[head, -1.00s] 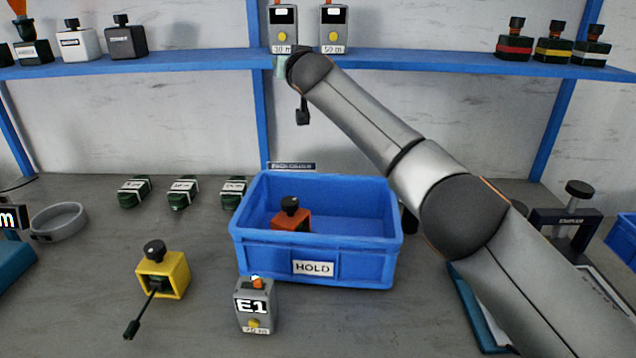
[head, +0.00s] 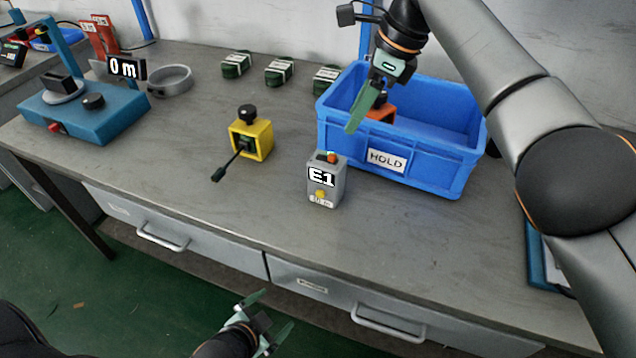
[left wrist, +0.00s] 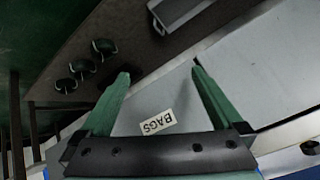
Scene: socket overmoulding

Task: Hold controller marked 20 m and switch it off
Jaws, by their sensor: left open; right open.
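A grey controller (head: 326,185) stands upright on the bench in front of the blue bin, showing E1, with an orange switch on top and a yellow button. Its lower label is too small to read surely. My left gripper (head: 272,311) is open and empty at the bottom of the head view, below the bench edge and apart from the controller. In the left wrist view its two green fingers (left wrist: 161,74) are spread before a drawer front labelled BAGS. My right gripper (head: 358,118) is open above the bin's left front wall, up and right of the controller.
The blue HOLD bin (head: 440,171) holds an orange block (head: 382,113). A yellow block (head: 252,139) with a lever stands left of the controller. Several dark wrapped packs (head: 280,71) lie behind. Drawer handles (head: 388,325) stick out below the bench edge. Bench front is mostly clear.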

